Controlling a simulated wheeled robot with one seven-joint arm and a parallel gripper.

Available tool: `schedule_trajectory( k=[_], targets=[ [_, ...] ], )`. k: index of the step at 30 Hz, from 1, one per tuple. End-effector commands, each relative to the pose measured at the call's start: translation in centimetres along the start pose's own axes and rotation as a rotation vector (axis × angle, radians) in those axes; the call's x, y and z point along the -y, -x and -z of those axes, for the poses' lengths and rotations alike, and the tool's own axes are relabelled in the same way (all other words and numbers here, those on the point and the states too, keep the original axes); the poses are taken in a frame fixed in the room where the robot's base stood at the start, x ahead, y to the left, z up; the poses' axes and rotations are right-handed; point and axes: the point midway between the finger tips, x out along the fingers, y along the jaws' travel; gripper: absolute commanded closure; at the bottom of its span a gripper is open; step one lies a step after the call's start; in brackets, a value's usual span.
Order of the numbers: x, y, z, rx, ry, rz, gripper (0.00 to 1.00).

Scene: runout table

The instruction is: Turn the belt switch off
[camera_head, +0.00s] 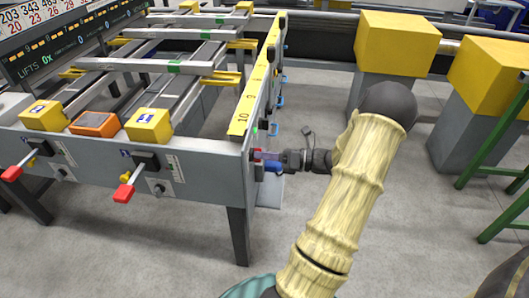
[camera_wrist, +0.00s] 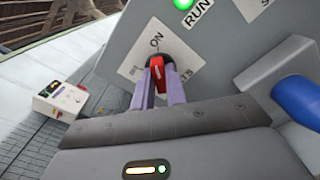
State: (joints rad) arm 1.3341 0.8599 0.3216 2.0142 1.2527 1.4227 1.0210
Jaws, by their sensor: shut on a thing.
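The belt switch is a red and black knob (camera_wrist: 157,73) on a pale label plate (camera_wrist: 140,62) marked "ON" in the wrist view. A lit green lamp (camera_wrist: 183,4) sits above it beside a "RUN" label. My gripper (camera_wrist: 160,90) has its two purple fingers shut on the red knob, one on each side. In the head view my gripper (camera_head: 272,157) reaches the right end face of the grey table (camera_head: 215,160) from the right. The red of the switch (camera_head: 257,152) barely shows there, mostly hidden by my fingers.
A blue cylindrical part (camera_wrist: 298,98) projects right of the switch in the wrist view. A small box with a red button (camera_wrist: 58,100) is at the left. Red-handled levers (camera_head: 124,193) stick out from the table's front. Yellow-topped pedestals (camera_head: 397,45) stand at the back right.

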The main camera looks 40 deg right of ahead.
Motion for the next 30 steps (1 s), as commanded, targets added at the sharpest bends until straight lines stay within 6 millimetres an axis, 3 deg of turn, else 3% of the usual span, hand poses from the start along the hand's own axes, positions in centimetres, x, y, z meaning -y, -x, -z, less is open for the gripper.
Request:
schedule_trajectory(
  k=[30],
  targets=[
    [-0.21, 0.12, 0.03, -0.002, 0.898, 0.002, 1.00]
  ],
)
